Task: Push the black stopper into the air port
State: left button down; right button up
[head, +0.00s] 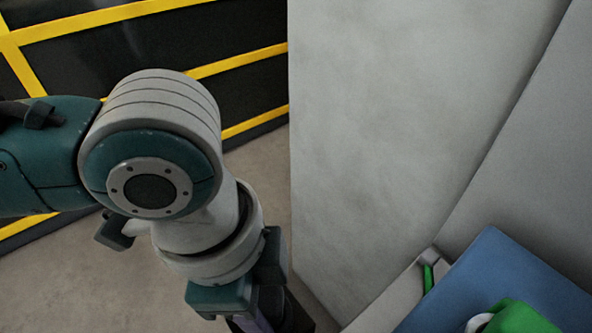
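I cannot make out the black stopper or the air port in the head view. My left arm comes in from the left and bends down to the bottom edge. Only the top of what seems to be my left gripper (262,318) shows there. Its fingertips are cut off by the edge, so I cannot tell whether it is open or holds anything. My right gripper is not in view.
A blue surface (500,278) fills the lower right corner, with a bright green part (522,318) at its lower edge. A small green strip (428,278) stands beside it. A tall grey panel (400,120) rises behind. A black-and-yellow barrier (235,65) stands at back left.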

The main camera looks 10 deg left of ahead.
pick_arm(q)
jog(key=shift+a+f, duration=0.15)
jog(key=shift+f, duration=0.05)
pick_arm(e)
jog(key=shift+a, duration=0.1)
pick_arm(q)
jog(key=c, duration=0.6)
grip_release()
jog(key=shift+o, duration=1.1)
jog(key=shift+s+r, duration=0.1)
jog(key=shift+r, duration=0.1)
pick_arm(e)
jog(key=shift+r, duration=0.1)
pick_arm(q)
jog(key=shift+o, duration=0.2)
jog(key=r, duration=0.3)
jog(key=r+p, duration=0.1)
jog(key=r, duration=0.2)
jog(key=a+r, duration=0.1)
jog(key=r, duration=0.2)
jog(key=shift+s+a+r, duration=0.1)
jog(key=shift+r, duration=0.3)
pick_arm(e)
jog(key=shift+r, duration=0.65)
